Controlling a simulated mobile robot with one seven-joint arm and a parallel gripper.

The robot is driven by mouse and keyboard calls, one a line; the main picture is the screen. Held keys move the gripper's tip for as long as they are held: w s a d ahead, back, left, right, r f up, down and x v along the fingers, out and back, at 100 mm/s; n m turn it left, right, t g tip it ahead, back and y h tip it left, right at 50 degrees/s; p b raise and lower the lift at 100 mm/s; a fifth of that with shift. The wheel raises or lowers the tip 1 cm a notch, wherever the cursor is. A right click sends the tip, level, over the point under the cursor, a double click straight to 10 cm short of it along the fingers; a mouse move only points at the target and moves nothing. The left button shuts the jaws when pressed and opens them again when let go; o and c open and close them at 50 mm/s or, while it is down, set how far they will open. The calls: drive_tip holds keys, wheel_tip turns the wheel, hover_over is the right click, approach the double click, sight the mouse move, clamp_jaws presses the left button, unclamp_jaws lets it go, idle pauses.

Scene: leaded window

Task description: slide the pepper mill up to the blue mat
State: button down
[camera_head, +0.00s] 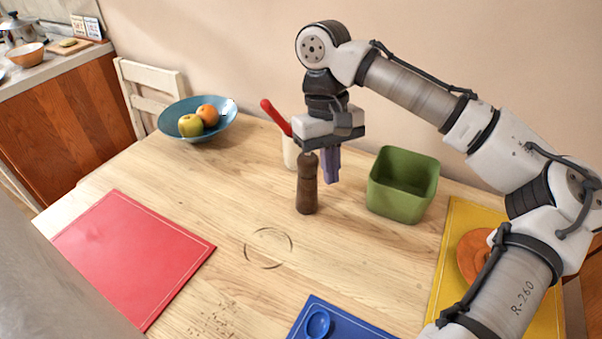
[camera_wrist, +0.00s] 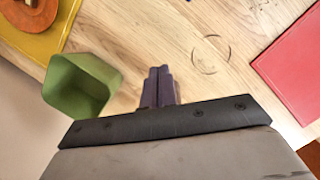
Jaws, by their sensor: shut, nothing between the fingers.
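The pepper mill (camera_head: 307,186) is dark brown and stands upright on the wooden table near the middle of the head view. The blue mat (camera_head: 352,325) lies at the bottom edge of that view, partly cut off, with open table between it and the mill. My gripper (camera_head: 331,180) is shut and empty, pointing down just right of the mill in the head view. Whether its fingers touch the mill I cannot tell. The purple fingers also show in the wrist view (camera_wrist: 158,72), where I cannot make out the mill.
A green bin (camera_head: 398,208) stands right of my gripper. A pale holder (camera_head: 290,153) with a red-handled utensil is behind the mill. A blue spoon (camera_head: 318,322) lies on the blue mat. A red mat (camera_head: 133,255) lies left, a yellow mat (camera_head: 458,220) right. A fruit bowl (camera_head: 222,128) is farther back.

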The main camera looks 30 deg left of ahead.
drive_tip(key=p, duration=0.2)
approach(299, 176)
drive_tip(key=w+a, duration=0.2)
drive_tip(key=w, duration=0.2)
drive_tip(key=x, duration=0.4)
drive_tip(key=w+a+p+x, duration=0.1)
drive_tip(key=x, duration=0.4)
drive_tip(key=a+x, duration=0.1)
drive_tip(key=x, duration=0.4)
drive_tip(key=shift+w+a+f, duration=0.25)
drive_tip(key=shift+w+f, duration=0.15)
drive_tip(key=shift+f, duration=0.05)
drive_tip(key=shift+s+d+f+p, duration=0.2)
drive_tip(key=shift+s+d+p, duration=0.1)
drive_tip(key=shift+d+p, duration=0.15)
